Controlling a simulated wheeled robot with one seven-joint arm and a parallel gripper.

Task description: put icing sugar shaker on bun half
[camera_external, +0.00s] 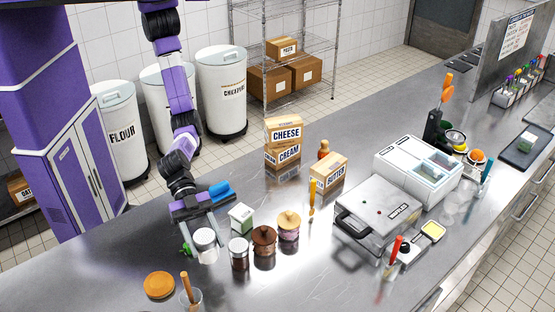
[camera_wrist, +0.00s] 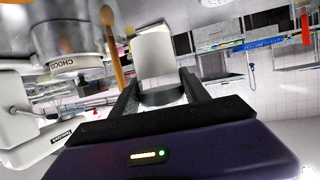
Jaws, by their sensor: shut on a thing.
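A white shaker (camera_external: 206,247), which looks like the icing sugar shaker, is held between the fingers of my gripper (camera_external: 204,233). In the wrist view it is a plain white cylinder (camera_wrist: 153,55) between my two fingers (camera_wrist: 160,84), which are shut on it. Its label does not show. The bun half (camera_external: 159,286) is a flat orange-brown round lying on the steel counter, left of and nearer the camera than the shaker. The bun half cannot be made out in the wrist view. I cannot tell whether the shaker touches the counter.
A dark jar (camera_external: 239,254) and lidded pots (camera_external: 264,241) stand close right of the shaker. A green-and-white box (camera_external: 241,217) is behind them. The counter left of the bun half is clear.

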